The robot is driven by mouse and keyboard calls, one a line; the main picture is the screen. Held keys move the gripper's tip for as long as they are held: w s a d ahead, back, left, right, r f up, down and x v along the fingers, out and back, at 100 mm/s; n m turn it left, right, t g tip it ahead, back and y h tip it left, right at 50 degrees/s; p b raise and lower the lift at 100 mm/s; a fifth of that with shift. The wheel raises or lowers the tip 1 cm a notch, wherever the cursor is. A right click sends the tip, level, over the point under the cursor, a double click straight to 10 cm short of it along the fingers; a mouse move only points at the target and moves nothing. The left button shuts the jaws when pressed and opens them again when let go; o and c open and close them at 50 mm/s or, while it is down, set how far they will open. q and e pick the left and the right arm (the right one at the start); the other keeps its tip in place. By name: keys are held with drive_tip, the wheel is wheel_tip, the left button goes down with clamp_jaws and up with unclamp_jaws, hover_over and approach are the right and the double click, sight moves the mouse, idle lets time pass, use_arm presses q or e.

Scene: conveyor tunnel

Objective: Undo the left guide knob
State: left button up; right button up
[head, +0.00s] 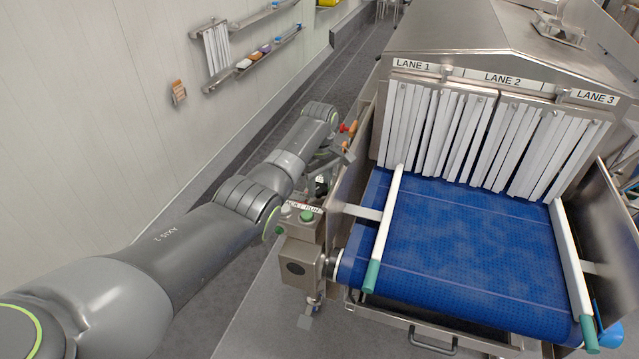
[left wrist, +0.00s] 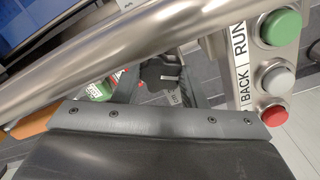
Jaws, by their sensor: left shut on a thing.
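The left guide rail (head: 385,225) is a white bar with a green end along the left side of the blue belt. Its bracket arm (head: 362,212) reaches to the left side wall. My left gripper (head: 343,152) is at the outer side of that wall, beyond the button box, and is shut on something. My right gripper is in neither view.
A button box (head: 300,245) with green, white and red buttons (left wrist: 280,27) stands close to my left wrist. The steel tube (left wrist: 130,60) crosses above the gripper. The blue belt (head: 460,250) is empty. Strip curtains (head: 480,140) hang at the tunnel mouth. Floor is clear along the left wall.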

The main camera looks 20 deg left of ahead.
use_arm(q)
drive_tip(key=n, duration=0.3)
drive_tip(key=shift+w+r+n, duration=0.1)
drive_tip(key=shift+n, duration=0.2)
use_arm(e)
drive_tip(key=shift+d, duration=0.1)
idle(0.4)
use_arm(q)
drive_tip(key=o, duration=1)
